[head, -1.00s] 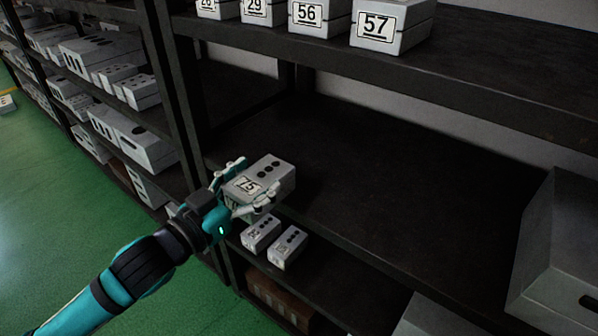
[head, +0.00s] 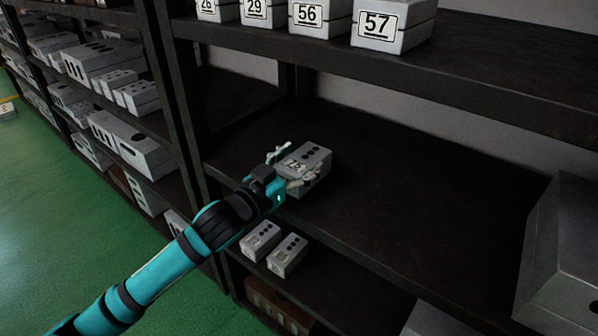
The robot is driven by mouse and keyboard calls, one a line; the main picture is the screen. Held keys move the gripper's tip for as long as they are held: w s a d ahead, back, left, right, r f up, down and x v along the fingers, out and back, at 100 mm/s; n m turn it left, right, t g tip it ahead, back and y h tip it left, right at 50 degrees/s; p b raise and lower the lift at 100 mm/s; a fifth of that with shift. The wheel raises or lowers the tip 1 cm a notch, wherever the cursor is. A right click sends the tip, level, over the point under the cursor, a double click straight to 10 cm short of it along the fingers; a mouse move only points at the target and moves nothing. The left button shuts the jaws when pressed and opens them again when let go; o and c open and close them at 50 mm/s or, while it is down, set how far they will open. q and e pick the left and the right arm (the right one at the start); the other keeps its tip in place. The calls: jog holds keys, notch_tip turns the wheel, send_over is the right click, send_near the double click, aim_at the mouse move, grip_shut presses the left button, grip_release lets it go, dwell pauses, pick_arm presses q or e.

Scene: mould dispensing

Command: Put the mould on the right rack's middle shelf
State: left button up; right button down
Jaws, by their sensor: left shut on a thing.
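The mould (head: 314,158) is a grey block with dark round holes on top and a white number label, which seems to read 75. My left gripper (head: 287,169) is shut on it, with a finger on each side of its near end. The mould is over the middle shelf (head: 400,190) of the right rack, inside the front edge. I cannot tell whether it touches the shelf. My right gripper is not in view.
Moulds labelled 29, 56 and 57 (head: 391,24) stand on the shelf above. A large grey block (head: 563,255) is at the right. Two small moulds (head: 287,255) sit on the shelf below. A left rack (head: 175,140) holds several moulds. The middle shelf is mostly bare.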

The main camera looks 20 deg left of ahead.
pick_arm(q)
jog(key=shift+f, duration=0.7)
jog(key=shift+f, duration=0.1)
jog(key=o, duration=1.8)
jog(key=shift+f, duration=0.15)
jog(key=v, duration=1.2)
jog(key=s+a+f+n+g+y, duration=0.1)
jog(key=s+f+g+y, duration=0.25)
jog(key=f, duration=0.55)
jog(key=s+a+f+n+g+y, duration=0.1)
jog(key=s+f+n+g+y, duration=0.15)
jog(key=s+f, duration=0.45)
jog(key=s+d+f+g, duration=0.1)
jog(key=s+f+g, duration=0.1)
jog(key=s+f, duration=0.1)
jog(key=s+d+f+m+g, duration=0.1)
jog(key=s+f+g, duration=0.2)
jog(key=s+f, duration=0.1)
jog(key=s+d+f+g, duration=0.1)
jog(key=s+f+g, duration=0.1)
jog(key=s+f, duration=0.1)
jog(key=shift+s+f+m+g, duration=0.25)
jog(key=shift+s+f+g, duration=0.05)
jog(key=shift+s, duration=0.05)
